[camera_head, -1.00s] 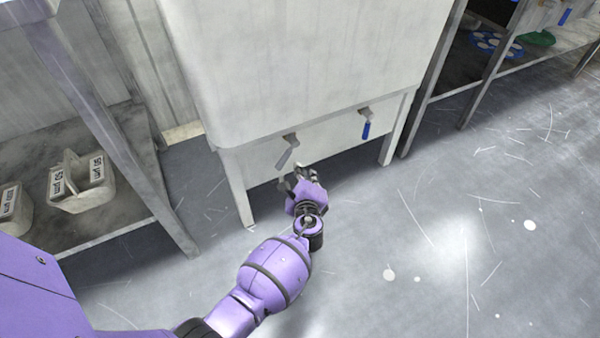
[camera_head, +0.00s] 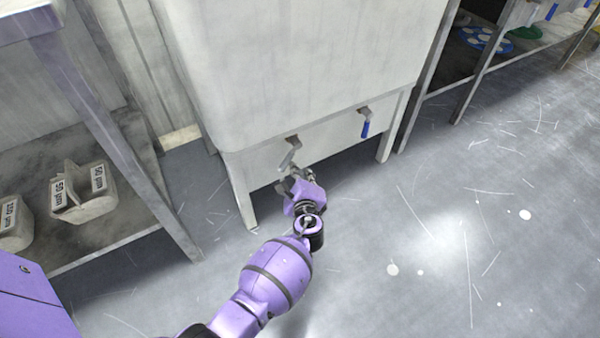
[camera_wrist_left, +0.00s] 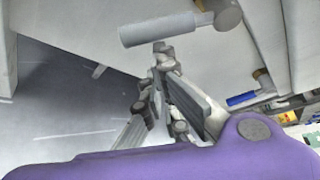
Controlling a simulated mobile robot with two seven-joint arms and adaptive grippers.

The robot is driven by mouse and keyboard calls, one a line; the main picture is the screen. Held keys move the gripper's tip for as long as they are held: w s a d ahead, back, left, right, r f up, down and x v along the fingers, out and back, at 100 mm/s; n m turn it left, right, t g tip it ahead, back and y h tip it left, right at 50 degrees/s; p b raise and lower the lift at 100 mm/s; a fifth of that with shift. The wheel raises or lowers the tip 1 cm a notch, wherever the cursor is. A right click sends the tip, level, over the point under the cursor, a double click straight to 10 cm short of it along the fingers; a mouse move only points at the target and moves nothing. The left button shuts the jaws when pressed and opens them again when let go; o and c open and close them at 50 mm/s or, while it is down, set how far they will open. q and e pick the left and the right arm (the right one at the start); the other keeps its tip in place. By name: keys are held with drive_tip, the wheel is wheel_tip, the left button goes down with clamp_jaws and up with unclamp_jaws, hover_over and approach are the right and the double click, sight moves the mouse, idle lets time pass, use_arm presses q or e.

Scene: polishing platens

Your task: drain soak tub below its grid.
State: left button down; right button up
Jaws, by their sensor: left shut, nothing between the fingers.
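The large pale grey soak tub (camera_head: 300,60) stands on legs in the middle of the head view. On its lower front are two drain valves. The left valve has a grey lever handle (camera_head: 289,156) pointing down and slightly left. The right valve has a blue lever handle (camera_head: 365,128) pointing down. My left gripper (camera_head: 297,180) is shut and empty, just below the grey handle. In the left wrist view the grey handle (camera_wrist_left: 172,28) lies just beyond the fingertips (camera_wrist_left: 158,72), apparently apart from them. The blue handle (camera_wrist_left: 243,99) is off to the right. The grid and the tub's inside are out of view.
A metal shelf (camera_head: 140,224) on the left holds white labelled caddies (camera_head: 85,195). Another rack (camera_head: 480,85) on the right carries a blue holed disc (camera_head: 485,40) and a green item (camera_head: 525,32). The grey floor in front of the tub is clear.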

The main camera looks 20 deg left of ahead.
drive_tip(key=shift+r, duration=0.1)
